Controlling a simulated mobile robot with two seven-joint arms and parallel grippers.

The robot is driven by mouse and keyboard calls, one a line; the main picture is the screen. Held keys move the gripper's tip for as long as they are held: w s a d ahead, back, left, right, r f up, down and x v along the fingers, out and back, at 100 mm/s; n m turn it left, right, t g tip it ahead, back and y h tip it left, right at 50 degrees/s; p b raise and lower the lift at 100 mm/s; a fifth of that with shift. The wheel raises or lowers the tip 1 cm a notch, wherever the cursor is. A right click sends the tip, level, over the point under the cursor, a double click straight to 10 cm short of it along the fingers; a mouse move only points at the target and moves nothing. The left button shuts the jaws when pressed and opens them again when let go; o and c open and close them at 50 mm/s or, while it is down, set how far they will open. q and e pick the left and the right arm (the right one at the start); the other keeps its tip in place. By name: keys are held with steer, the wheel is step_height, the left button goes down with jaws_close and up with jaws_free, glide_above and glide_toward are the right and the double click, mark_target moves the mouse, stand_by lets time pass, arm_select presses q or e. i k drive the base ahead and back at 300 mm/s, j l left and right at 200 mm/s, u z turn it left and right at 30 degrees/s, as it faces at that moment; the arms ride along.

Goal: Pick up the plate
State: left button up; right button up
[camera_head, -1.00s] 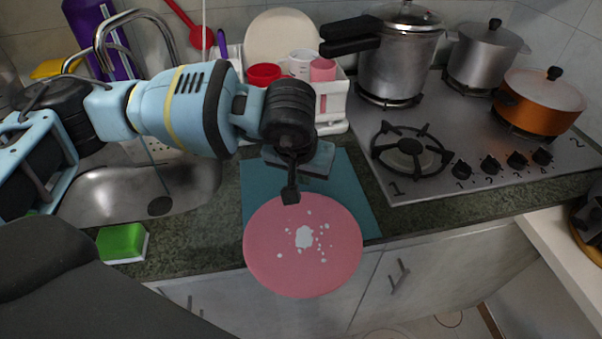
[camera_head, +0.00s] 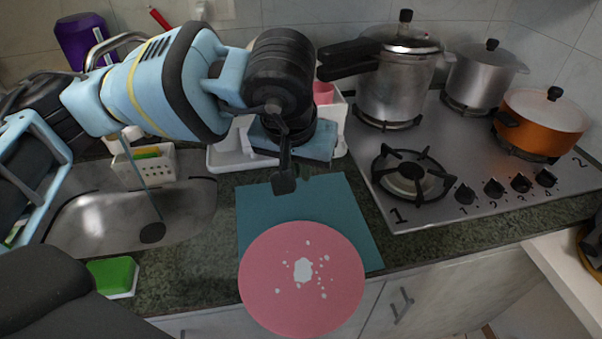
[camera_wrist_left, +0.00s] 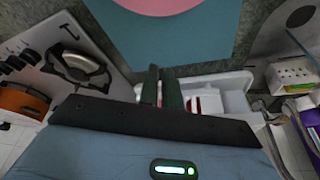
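A round pink plate (camera_head: 260,290) with white splashes overlaps the front of a teal mat (camera_head: 330,205) on the counter. Its near part extends past the counter's front edge in this view. In the left wrist view, the plate's edge (camera_wrist_left: 160,5) shows at the top, with the mat (camera_wrist_left: 200,40) beside it. My left gripper (camera_head: 285,185) is over the mat's far part, apart from the plate. In the left wrist view, its two dark fingers (camera_wrist_left: 162,88) stand apart with a narrow gap and nothing held between them. My right gripper is not in view.
A white dish rack (camera_head: 228,158) stands behind the mat, partly hidden by my left arm. A sink (camera_head: 185,205) and green sponge (camera_head: 113,276) are left. The stove (camera_head: 450,195) with a pressure cooker (camera_head: 398,85), steel pot (camera_head: 482,78) and orange pan (camera_head: 540,122) is right.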

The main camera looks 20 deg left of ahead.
mark_target(298, 280)
steer(key=k, duration=1)
